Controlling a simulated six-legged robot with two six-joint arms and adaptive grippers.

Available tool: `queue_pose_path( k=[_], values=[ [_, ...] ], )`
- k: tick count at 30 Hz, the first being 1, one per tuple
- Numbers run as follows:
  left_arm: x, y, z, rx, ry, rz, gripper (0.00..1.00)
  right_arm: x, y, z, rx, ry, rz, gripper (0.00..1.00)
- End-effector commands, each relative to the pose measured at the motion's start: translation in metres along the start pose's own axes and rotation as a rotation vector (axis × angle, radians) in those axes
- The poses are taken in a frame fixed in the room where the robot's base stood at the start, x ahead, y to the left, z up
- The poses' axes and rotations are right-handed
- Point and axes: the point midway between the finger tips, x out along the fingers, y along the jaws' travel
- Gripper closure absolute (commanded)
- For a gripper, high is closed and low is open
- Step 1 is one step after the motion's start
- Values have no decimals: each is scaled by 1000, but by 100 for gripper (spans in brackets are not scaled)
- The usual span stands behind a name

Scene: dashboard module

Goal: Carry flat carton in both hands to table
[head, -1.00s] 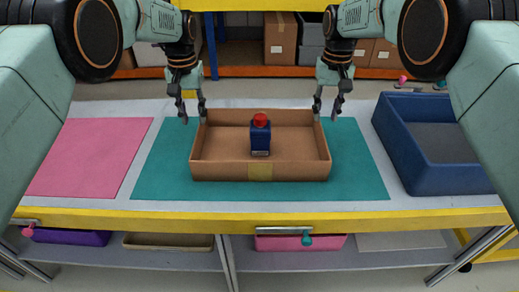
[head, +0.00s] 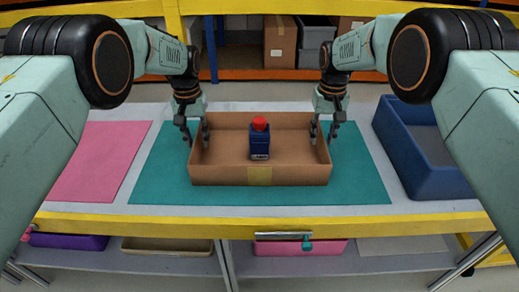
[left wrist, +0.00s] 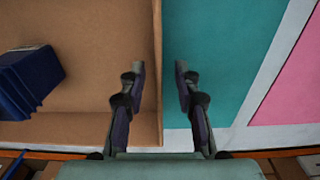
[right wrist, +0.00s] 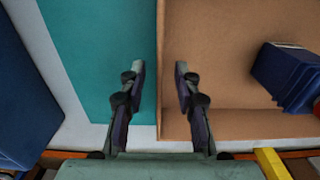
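Gaps show between fingers and walls in both wrist views.
A pink mat (head: 98,160) lies at the left of the table. A blue bin (head: 425,150) stands at the right. A shelf below the table's yellow front edge (head: 260,225) holds shallow trays. Racks with boxes (head: 280,42) stand behind.

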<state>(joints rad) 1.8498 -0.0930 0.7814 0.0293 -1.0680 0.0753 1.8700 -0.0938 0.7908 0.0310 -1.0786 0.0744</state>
Motion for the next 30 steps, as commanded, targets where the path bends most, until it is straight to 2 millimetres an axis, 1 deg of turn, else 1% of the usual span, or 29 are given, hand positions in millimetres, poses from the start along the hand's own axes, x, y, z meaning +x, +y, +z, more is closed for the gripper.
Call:
queue_pose_path(
  k=[1,4,14,25,26,30],
  values=[
    [6,0,0,0,-1,0,68,5,0,0,0,0,0,68],
    [11,0,-1,0,1,0,68,11,0,-1,1,0,0,68],
    [13,0,-1,0,1,0,68,13,0,-1,1,1,0,68],
    [13,0,-1,0,1,0,98,13,0,-1,1,0,0,98],
    [13,0,-1,0,1,0,100,13,0,-1,1,0,0,100],
    [13,0,-1,0,1,0,100,13,0,-1,1,0,0,100]
  ],
)
